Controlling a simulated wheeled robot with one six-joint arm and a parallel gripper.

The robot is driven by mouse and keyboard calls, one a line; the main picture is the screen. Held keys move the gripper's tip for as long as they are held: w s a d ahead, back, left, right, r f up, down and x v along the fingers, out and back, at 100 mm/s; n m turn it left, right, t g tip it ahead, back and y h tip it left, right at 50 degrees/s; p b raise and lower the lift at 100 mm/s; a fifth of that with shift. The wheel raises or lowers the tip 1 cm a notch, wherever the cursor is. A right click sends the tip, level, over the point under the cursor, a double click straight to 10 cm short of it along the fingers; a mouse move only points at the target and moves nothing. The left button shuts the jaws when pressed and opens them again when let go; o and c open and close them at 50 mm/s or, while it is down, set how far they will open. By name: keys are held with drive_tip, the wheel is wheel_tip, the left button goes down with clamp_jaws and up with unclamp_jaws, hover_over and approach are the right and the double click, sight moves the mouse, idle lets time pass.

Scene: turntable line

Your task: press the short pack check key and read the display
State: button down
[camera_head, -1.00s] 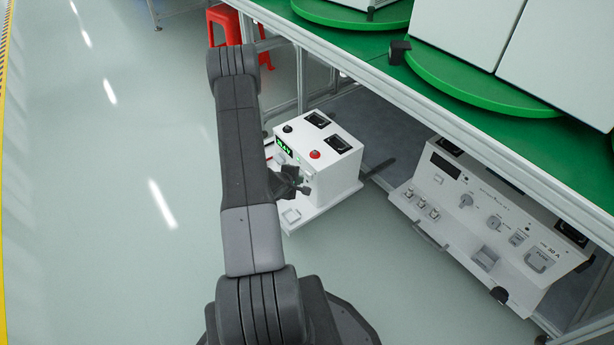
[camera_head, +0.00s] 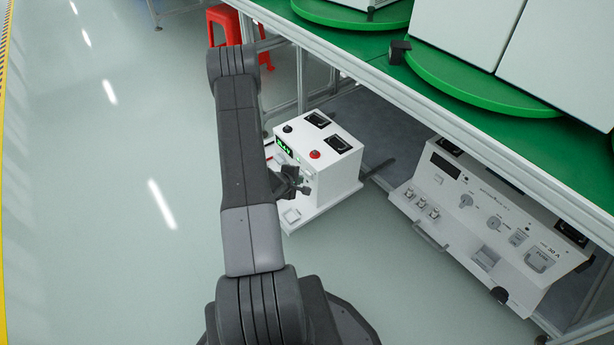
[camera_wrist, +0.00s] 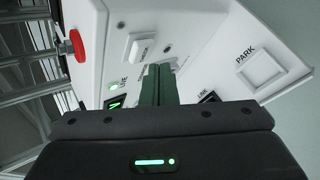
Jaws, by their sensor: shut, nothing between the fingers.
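A white tester box (camera_head: 333,175) stands on a low white base beneath the green-topped bench. Its small green-lit display (camera_head: 284,147) faces my arm; the characters are too small to read surely. My gripper (camera_head: 303,183) is at the box's front panel, shut with nothing in it. In the wrist view the fingers (camera_wrist: 160,84) point at the panel, and their tips hide whatever is behind them; I cannot tell whether they touch. A white key (camera_wrist: 141,46) is left of the tips, its label unreadable. A corner of the green display (camera_wrist: 116,102) shows beside a green lamp.
A square pad marked PARK (camera_wrist: 262,69) lies right of the fingers. A red button (camera_wrist: 77,45) sticks out at left. A larger white instrument (camera_head: 490,225) stands right, under the bench (camera_head: 450,130). A red stool (camera_head: 224,22) is behind. The floor left is clear.

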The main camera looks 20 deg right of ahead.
drive_tip(key=shift+w+d+p, duration=0.15)
drive_tip(key=shift+d+p, duration=0.15)
drive_tip(key=shift+d, duration=0.1)
drive_tip(key=shift+w+d, duration=0.15)
drive_tip(key=shift+d, duration=0.3)
idle(0.7)
idle(0.4)
drive_tip(key=shift+s+a+p, duration=0.35)
drive_tip(key=shift+a+p, duration=0.05)
drive_tip(key=shift+a, duration=0.45)
drive_tip(key=shift+s+a+p, duration=0.15)
drive_tip(key=shift+s+a, duration=0.15)
drive_tip(key=shift+a, duration=0.5)
drive_tip(key=shift+s+a+p, duration=0.2)
drive_tip(key=shift+s+a, duration=0.05)
drive_tip(key=shift+a, duration=0.5)
drive_tip(key=shift+s+a+p, duration=0.15)
drive_tip(key=shift+s+a, duration=0.15)
drive_tip(key=shift+a, duration=0.5)
